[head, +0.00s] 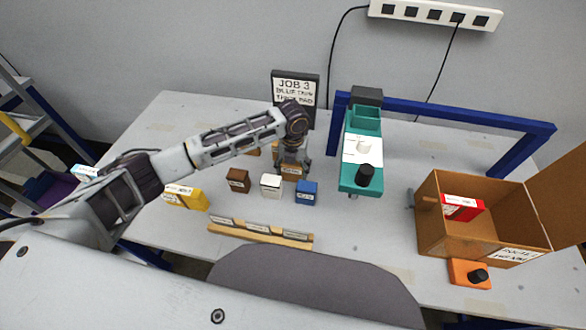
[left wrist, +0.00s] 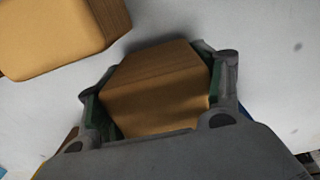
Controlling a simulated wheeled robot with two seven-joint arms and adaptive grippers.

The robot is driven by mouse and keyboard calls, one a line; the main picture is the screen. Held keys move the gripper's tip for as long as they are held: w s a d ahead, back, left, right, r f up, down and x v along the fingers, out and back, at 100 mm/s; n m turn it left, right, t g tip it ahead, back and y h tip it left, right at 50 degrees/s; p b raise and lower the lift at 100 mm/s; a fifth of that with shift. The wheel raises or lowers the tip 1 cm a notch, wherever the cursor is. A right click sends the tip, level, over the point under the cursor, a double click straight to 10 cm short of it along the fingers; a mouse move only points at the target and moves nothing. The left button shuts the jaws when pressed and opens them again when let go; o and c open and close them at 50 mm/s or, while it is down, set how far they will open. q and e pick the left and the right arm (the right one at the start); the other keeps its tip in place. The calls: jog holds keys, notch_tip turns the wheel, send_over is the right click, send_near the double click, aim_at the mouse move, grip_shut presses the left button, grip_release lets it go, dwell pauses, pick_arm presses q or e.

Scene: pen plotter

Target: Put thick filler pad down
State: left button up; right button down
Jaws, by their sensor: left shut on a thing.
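My left gripper (head: 291,170) reaches down to the table in front of the job sign. It is shut on a tan, wood-coloured block, which I take as the thick filler pad (head: 291,174). In the left wrist view the pad (left wrist: 160,88) sits between the two fingers (left wrist: 155,95), with green finger pads against its sides. I cannot tell whether it touches the table. A second tan block (left wrist: 62,35) lies apart from it at the upper left of that view. The sign (head: 295,92) reads "JOB 3", with blue, thin and thick pad below. My right gripper is out of view.
Brown (head: 238,180), white (head: 271,187) and blue (head: 306,192) blocks stand close in front of the gripper. A labelled wooden rack (head: 260,235) lies nearer. The teal plotter (head: 362,182), blue frame (head: 460,113) and open cardboard box (head: 480,237) with a red packet are to the right.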

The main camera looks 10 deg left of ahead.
pick_arm(q)
jog(key=shift+r, duration=5.05)
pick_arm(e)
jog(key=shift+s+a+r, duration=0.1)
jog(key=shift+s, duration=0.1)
pick_arm(q)
jog(key=shift+f, duration=0.1)
